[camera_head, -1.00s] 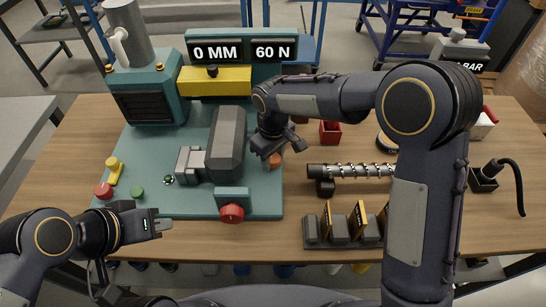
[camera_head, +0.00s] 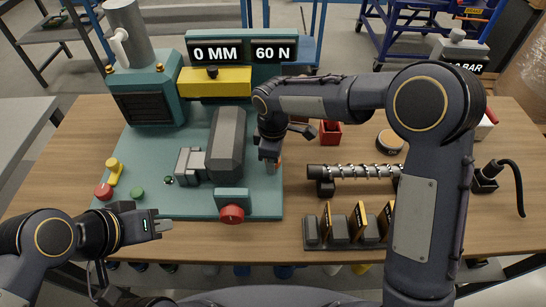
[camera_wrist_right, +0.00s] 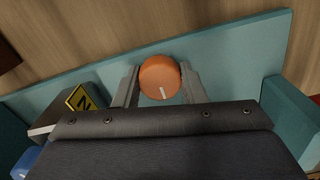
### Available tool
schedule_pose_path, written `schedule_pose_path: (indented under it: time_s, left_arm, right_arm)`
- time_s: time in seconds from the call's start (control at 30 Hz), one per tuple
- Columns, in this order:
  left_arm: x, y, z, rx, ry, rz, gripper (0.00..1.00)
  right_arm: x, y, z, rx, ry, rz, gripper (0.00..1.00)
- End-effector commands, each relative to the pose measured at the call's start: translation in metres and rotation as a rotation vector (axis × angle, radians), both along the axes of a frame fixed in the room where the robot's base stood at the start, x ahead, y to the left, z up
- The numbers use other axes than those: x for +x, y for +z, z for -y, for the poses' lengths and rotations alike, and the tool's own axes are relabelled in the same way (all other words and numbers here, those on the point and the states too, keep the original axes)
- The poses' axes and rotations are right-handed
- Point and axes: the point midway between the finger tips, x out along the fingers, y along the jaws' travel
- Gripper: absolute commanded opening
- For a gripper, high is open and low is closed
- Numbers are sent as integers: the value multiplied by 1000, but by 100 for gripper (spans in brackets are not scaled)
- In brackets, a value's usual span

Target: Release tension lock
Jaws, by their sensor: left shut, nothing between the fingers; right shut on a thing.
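The orange round knob (camera_wrist_right: 160,77) with a white mark stands at the right edge of the teal machine base (camera_head: 150,203). In the right wrist view it sits between the fingers of my right gripper (camera_wrist_right: 159,84), which is shut on it from both sides. In the head view my right gripper (camera_head: 270,163) points down there and mostly hides the knob. My left gripper (camera_head: 163,227) is shut and empty over the front left of the table. The display (camera_head: 242,50) reads 0 MM and 60 N.
A red knob (camera_head: 232,214) sits on the base's front edge. A grey block (camera_head: 226,143) stands left of my right gripper. A screw (camera_head: 350,171) on supports and a rack (camera_head: 347,240) of tagged pieces lie to the right. Red and green buttons are at left.

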Motion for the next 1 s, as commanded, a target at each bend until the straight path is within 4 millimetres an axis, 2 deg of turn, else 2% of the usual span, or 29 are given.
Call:
schedule_pose_path:
  time_s: [0.37,0.4,0.53,0.83,1.0]
  left_arm:
    - [0,0,0,0,0,0,0]
    - [0,0,0,0,0,0,0]
    - [0,0,0,0,0,0,0]
    - [0,0,0,0,0,0,0]
    - [0,-3,0,0,0,0,0]
  right_arm:
    - [1,1,0,0,7,3,15]
    - [1,1,0,0,7,3,41]
    - [1,1,0,1,6,2,58]
    - [0,1,0,1,5,2,59]
    - [1,20,0,2,4,6,59]
